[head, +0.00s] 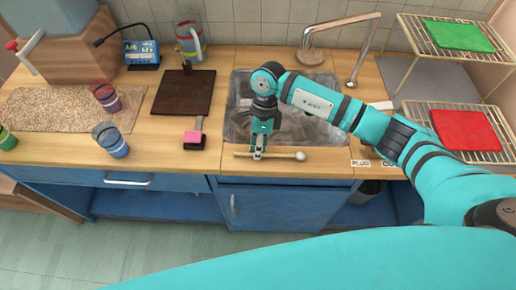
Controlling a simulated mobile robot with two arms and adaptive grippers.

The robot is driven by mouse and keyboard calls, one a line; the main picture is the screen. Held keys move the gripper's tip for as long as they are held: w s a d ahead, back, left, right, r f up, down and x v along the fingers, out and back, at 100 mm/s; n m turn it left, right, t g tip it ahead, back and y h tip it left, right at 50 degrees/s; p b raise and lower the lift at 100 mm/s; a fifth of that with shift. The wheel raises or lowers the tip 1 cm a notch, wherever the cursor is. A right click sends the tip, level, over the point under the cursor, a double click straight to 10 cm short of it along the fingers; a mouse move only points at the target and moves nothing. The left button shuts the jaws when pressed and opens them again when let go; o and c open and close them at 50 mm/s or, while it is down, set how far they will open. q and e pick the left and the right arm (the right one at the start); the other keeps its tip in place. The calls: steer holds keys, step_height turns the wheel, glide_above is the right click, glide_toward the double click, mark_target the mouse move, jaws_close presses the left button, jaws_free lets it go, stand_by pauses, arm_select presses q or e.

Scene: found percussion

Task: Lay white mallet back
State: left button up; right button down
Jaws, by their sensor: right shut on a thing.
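The white mallet (282,156) has a pale wooden handle and a round cream head at its right end. It lies level, left to right, at the counter's front strip before the sink. My right gripper (258,153) points down from above and is shut on the handle, left of its middle. I cannot tell whether the mallet touches the counter or is just above it. My left gripper is not in view.
The steel sink (232,132) is behind the mallet, with a bent tap (364,50). A pink-and-black block (194,140), a dark board (184,92) and several cups are to the left. Wire racks with a green board (458,36) and red board (465,130) stand right.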

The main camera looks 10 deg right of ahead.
steer(key=shift+s+f, duration=0.1)
steer(key=shift+f, duration=0.1)
steer(key=c, duration=1.3)
jaws_free()
steer(key=shift+r, duration=0.1)
steer(key=shift+w+d+r, duration=0.1)
steer(key=shift+w+r, duration=0.15)
steer(key=shift+r, duration=0.1)
steer(key=v, duration=1.1)
